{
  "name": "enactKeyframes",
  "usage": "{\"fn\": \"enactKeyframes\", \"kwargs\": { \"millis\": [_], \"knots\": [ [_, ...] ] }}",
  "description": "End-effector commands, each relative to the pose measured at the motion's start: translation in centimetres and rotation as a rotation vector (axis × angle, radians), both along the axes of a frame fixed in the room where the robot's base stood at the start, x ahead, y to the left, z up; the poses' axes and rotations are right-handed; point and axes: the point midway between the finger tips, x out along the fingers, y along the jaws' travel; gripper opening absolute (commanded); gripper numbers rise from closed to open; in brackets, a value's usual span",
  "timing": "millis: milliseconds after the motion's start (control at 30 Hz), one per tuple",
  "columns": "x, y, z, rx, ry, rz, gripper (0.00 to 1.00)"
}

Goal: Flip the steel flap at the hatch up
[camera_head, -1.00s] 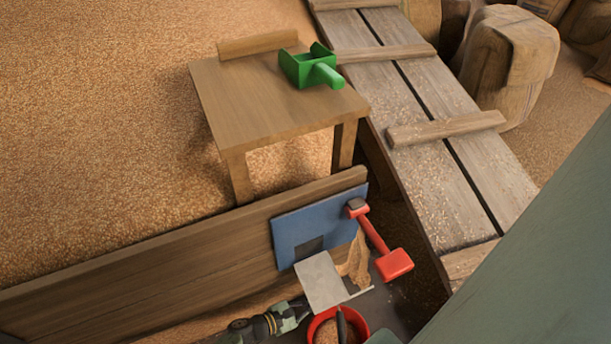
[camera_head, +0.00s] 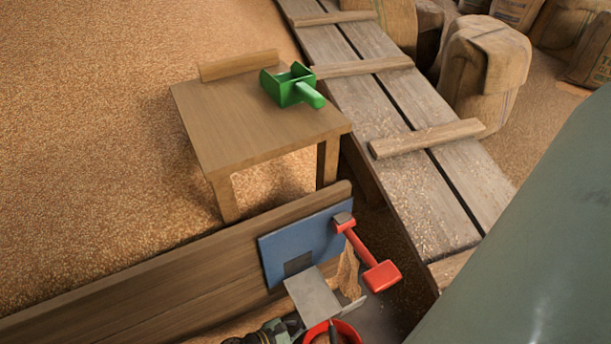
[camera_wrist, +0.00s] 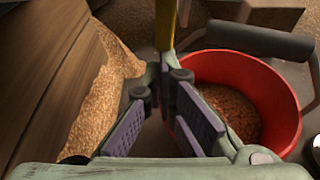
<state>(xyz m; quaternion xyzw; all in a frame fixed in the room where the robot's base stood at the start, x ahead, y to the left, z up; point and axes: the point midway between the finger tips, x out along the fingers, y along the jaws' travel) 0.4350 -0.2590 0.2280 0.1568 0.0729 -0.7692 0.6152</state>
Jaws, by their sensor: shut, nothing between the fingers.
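The steel flap (camera_head: 312,295) is a pale grey plate at the hatch (camera_head: 298,264), a dark opening low in a blue panel (camera_head: 302,240). It slopes outward and down from the hatch, above a red bucket (camera_head: 346,332). My gripper (camera_head: 288,330) is at the bottom of the head view, beside the flap's lower left edge. I cannot tell whether they touch. In the wrist view, my gripper (camera_wrist: 165,85) has its purple-padded fingers drawn together with nothing between them. A narrow upright strip (camera_wrist: 165,25) with a yellow edge stands just beyond the tips; I cannot tell what it is.
The red bucket (camera_wrist: 240,95) holds grain right of my fingers. A wooden board (camera_head: 170,280) carries the panel. A red-handled tool (camera_head: 362,255) hangs at its right. A green scoop (camera_head: 292,86) rests on a wooden table (camera_head: 250,125). A plank ramp (camera_head: 400,120) runs alongside.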

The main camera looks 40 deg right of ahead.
Motion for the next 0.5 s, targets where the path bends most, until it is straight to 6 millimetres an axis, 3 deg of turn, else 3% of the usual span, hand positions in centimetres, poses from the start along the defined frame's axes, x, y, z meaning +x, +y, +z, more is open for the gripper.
{"fn": "enactKeyframes", "kwargs": {
  "millis": [500],
  "knots": [
    [-2.6,0.6,6.6,0.108,0.461,-0.001,0.0]
  ]
}}
